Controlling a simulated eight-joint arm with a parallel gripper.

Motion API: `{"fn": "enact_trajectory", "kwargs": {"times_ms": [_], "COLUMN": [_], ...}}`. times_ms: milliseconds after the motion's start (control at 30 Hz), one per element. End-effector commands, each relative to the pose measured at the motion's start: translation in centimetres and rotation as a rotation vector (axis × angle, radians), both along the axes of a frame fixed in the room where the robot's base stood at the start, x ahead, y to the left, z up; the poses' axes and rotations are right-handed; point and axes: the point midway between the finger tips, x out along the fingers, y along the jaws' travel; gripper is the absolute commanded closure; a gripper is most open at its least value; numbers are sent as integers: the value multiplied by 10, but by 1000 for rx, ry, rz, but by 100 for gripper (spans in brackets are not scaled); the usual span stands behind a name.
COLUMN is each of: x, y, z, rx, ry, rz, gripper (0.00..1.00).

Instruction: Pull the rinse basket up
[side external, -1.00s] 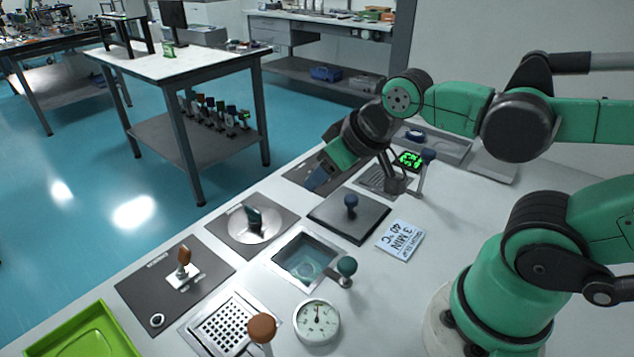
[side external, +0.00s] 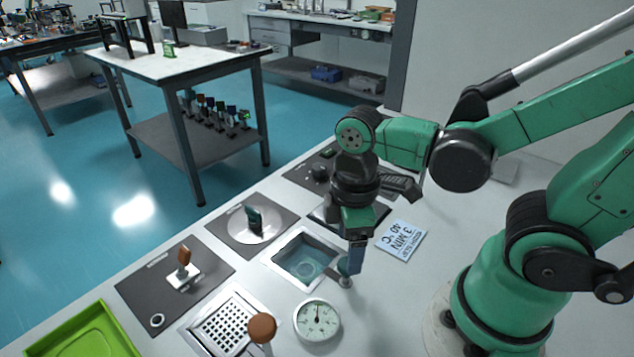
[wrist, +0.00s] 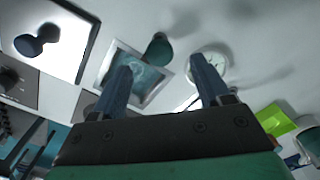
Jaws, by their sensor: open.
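A square metal-rimmed basin (side external: 287,278) holds clear bluish water; it also shows in the wrist view (wrist: 104,66). A dark teal knob handle (wrist: 158,48) stands at its near right side, and its foot shows in the side view (side external: 345,283). I take this as the rinse basket's handle; any basket under the water is unclear. My gripper (side external: 350,264) points down at the handle and hides the knob in the side view. In the wrist view my gripper (wrist: 161,64) is open, with the knob between and slightly beyond the fingertips. I cannot tell whether they touch.
A round dial (side external: 317,320) lies close to the handle. A perforated tray (side external: 226,322) with a brown knob (side external: 262,328) is at front. A printed sign (side external: 401,240) lies right of the basin. A green tray (side external: 85,335) is at the front left.

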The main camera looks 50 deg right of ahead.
Motion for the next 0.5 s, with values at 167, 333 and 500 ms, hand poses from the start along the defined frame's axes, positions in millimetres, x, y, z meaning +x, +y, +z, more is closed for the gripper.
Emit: {"fn": "enact_trajectory", "kwargs": {"times_ms": [167, 333, 500], "x": [1, 1, 1], "y": [0, 0, 0], "z": [-13, -29, -41], "rx": [1, 1, 1], "ry": [-2, -3, -4], "rz": [-3, -4, -5], "gripper": [30, 30, 30]}}
